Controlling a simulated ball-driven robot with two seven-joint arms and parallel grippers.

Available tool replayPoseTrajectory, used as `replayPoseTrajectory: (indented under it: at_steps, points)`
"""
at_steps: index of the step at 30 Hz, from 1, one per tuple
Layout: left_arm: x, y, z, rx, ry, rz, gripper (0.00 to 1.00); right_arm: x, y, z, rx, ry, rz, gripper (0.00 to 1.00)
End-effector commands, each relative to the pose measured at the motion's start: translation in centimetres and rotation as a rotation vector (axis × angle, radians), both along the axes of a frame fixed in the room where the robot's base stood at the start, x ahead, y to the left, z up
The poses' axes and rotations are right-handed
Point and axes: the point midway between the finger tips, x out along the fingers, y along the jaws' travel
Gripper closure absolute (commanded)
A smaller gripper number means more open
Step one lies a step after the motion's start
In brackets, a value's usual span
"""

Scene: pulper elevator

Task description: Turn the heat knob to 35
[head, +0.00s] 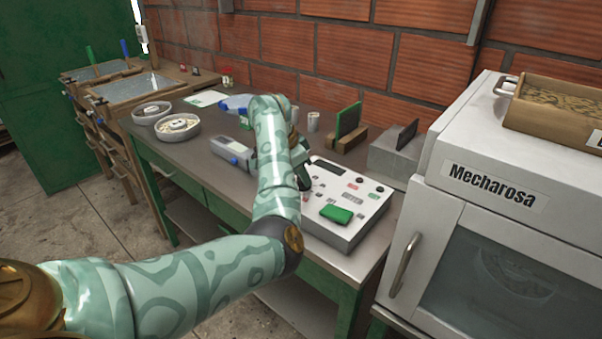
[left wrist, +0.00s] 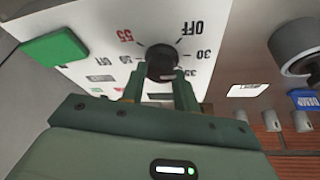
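The heat knob (left wrist: 162,62) is a small black round knob on the white panel of the control box (head: 343,206). In the left wrist view the panel appears upside down, with OFF, 30, 35, 50 and 55 printed around the knob. A pale mark shows on the knob's near side; I cannot read the setting surely. My left gripper (left wrist: 158,75) has its two green fingers apart, one on each side of the knob, very near it. A gap seems to remain at the left finger. In the head view the left gripper (head: 303,181) is at the box's left side, partly hidden by my arm.
A green block (head: 336,214) sits on the box. A white Mecharosa oven (head: 494,200) stands close at the right, with a wooden tray (head: 560,107) on top. A grey device (head: 232,151) and two round dishes (head: 178,127) are on the table to the left.

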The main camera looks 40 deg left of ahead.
Motion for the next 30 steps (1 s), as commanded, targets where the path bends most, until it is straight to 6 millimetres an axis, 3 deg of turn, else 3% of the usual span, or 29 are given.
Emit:
replayPoseTrajectory:
  at_steps: [11,30]
  points:
    - [0.0,0.09,0.08,0.0,0.001,-0.087,0.93,0.15,-0.06,0.32,-0.001,-0.003,0.001,1.0]
    - [0.25,0.29,-0.02,-0.001,0.001,-0.589,0.93,0.36,0.1,0.87,0.002,-0.008,0.0,1.0]
